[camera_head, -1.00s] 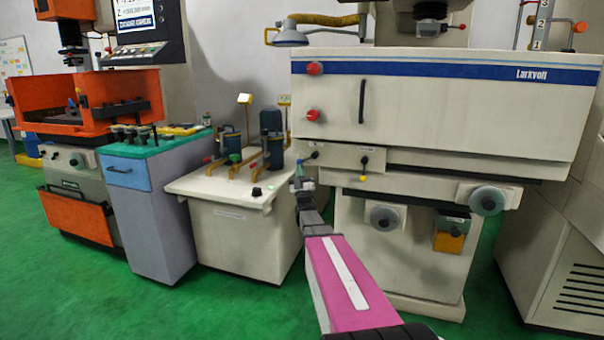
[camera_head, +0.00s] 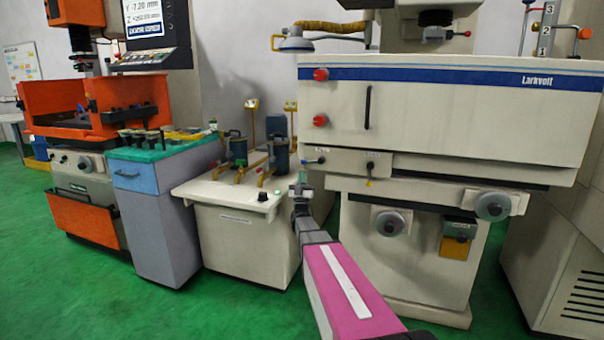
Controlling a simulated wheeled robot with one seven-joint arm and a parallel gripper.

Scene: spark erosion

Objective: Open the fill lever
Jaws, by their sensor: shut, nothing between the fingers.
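Two small levers sit on the cream panel under the tank of the Larkvolt machine. The left lever (camera_head: 320,160) is short and dark and lies roughly sideways beneath a small label. The right lever (camera_head: 369,170) points down beneath another label. The labels are too small to read, so I cannot tell which is the fill lever. My gripper (camera_head: 302,177) is shut and empty, just left of and below the left lever. It looks small and partly blurred, and I cannot tell whether it touches the lever or panel.
The cream tank (camera_head: 450,115) overhangs the panel. Handwheels (camera_head: 390,223) project below it. The cream filter cabinet (camera_head: 240,240) with pumps and yellow pipes stands close to the left of my arm. A grey-blue cabinet (camera_head: 155,220) stands farther left. Green floor is open in front.

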